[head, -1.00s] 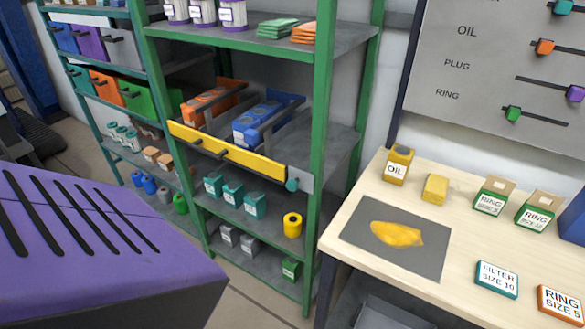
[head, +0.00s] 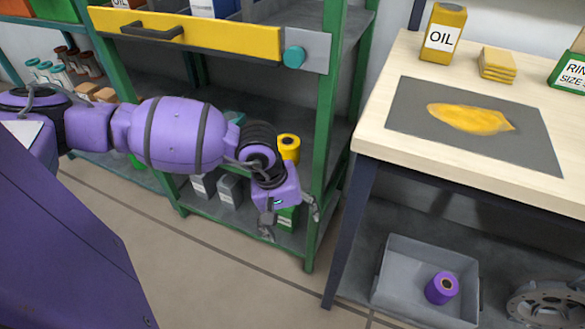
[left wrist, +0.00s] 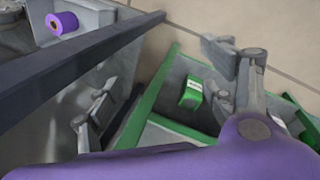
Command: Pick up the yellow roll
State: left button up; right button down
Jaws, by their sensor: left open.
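The yellow roll (head: 288,148) stands on a shelf of the green rack, near the rack's front right post, in the head view. Its dark core opening faces up, and its lower part is hidden behind my left wrist. My left gripper (head: 290,219) is in front of the rack, below the roll and apart from it, with fingers pointing down. It is open and empty. The left wrist view shows its spread fingers (left wrist: 160,95) with nothing between them; the yellow roll does not show there. My right gripper is not in view.
A green box (head: 287,218) and grey boxes (head: 229,189) stand on the lowest shelf. A yellow-fronted drawer (head: 185,32) is above. The workbench (head: 375,140) is at right, with a grey bin (head: 393,268) holding a purple roll (head: 441,288) below.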

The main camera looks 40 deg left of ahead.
aim_at(288, 143)
pick_arm(q)
jog(key=w+a+r+m+y+b, duration=0.1)
jog(key=w+a, duration=0.3)
jog(key=w, duration=0.1)
jog(key=w+a+r+m+t+y+b, duration=0.1)
jog(key=w+a, duration=0.3)
jog(key=a, duration=0.1)
jog(key=w+a+r+m+t+y+b, duration=0.1)
jog(key=w+a+y+b, duration=0.1)
jog(key=w+a, duration=0.2)
jog(key=shift+w+a+r, duration=0.15)
jog(key=shift+w, duration=0.3)
jog(key=shift+w+a+r, duration=0.1)
jog(key=shift+w+a, duration=0.05)
jog(key=shift+w, duration=0.25)
jog(key=w, duration=0.1)
jog(key=w+a, duration=0.1)
jog(key=b, duration=0.1)
jog(key=shift+w+a, duration=0.25)
jog(key=shift+w, duration=0.15)
jog(key=b+x, duration=0.1)
jog(key=x, duration=0.1)
jog(key=shift+a+f, duration=0.1)
jog(key=shift+f, duration=0.25)
jog(key=shift+w+f, duration=0.15)
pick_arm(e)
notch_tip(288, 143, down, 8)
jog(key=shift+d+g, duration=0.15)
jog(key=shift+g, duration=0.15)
